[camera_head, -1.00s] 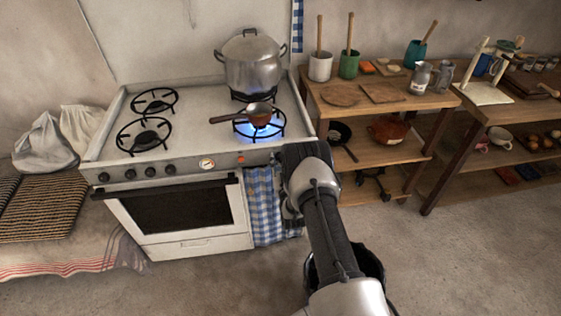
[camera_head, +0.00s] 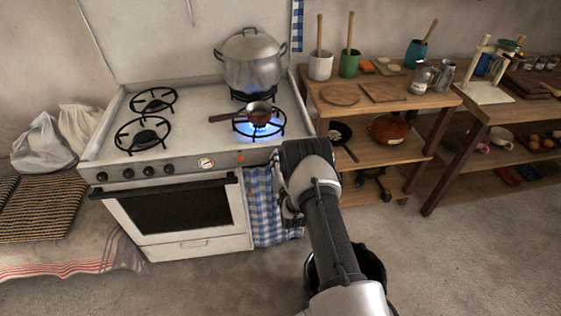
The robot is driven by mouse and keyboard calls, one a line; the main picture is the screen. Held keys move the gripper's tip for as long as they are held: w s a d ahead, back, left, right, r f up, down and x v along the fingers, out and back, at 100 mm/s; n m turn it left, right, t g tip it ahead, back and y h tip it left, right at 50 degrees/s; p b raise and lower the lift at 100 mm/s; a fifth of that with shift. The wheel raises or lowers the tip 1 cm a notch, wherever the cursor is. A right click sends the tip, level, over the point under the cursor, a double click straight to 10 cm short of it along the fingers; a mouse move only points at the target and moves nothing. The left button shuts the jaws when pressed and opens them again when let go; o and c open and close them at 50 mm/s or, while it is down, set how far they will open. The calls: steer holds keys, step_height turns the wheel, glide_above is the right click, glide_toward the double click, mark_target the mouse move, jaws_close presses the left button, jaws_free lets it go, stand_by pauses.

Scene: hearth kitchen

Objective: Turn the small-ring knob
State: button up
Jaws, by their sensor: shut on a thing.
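The white stove (camera_head: 150,240) stands at the left, with a row of dark knobs (camera_head: 149,171) on its front panel. My gripper (camera_head: 278,162) is at the right end of this panel, with its fingers mostly hidden by my wrist. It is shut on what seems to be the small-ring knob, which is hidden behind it.
A large lidded pot (camera_head: 251,65) stands on the back right burner. A checked towel (camera_head: 262,205) hangs beside the oven door, close to my gripper. A wooden shelf unit (camera_head: 385,152) stands right of the stove.

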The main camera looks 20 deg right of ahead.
steer(key=shift+f+m, duration=0.1)
steer(key=shift+m, duration=10.3)
steer(key=o, duration=1)
steer(key=shift+o, duration=0.2)
steer(key=v, duration=1.2)
